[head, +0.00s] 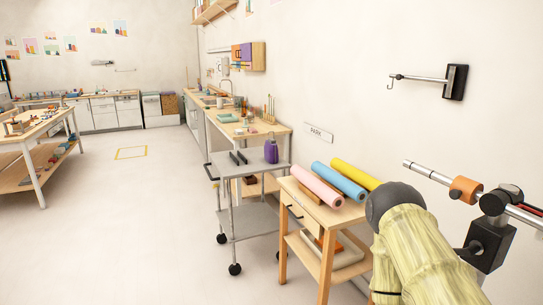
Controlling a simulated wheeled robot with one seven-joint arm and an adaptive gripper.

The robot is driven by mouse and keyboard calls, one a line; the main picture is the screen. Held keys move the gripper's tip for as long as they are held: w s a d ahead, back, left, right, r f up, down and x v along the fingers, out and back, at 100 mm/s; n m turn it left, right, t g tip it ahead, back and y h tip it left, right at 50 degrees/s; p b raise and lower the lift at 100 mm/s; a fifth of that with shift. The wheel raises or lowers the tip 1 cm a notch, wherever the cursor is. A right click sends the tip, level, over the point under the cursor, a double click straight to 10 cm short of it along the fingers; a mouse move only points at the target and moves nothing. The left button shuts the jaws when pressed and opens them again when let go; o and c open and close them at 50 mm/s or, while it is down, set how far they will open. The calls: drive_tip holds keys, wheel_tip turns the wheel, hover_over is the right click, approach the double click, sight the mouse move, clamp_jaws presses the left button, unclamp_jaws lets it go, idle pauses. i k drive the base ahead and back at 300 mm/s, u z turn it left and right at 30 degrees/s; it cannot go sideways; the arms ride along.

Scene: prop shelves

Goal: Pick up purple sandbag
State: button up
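A small purple object (271,152) with a dark top stands upright at the back right corner of the grey trolley's upper shelf. It is the closest match to the purple sandbag, but it is small here, and I cannot tell whether it is a bag. Nothing is touching it from my side. My gripper is not in view.
The grey trolley (243,172) also bears dark bars (237,158). A wooden side table (312,206) in front holds pink, blue and yellow rolls. A metal rod with an orange collar (464,190) juts out at the right.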

sight(270, 149)
drive_tip(key=z, duration=0.1)
drive_tip(key=i, duration=1.2)
drive_tip(key=u, duration=0.05)
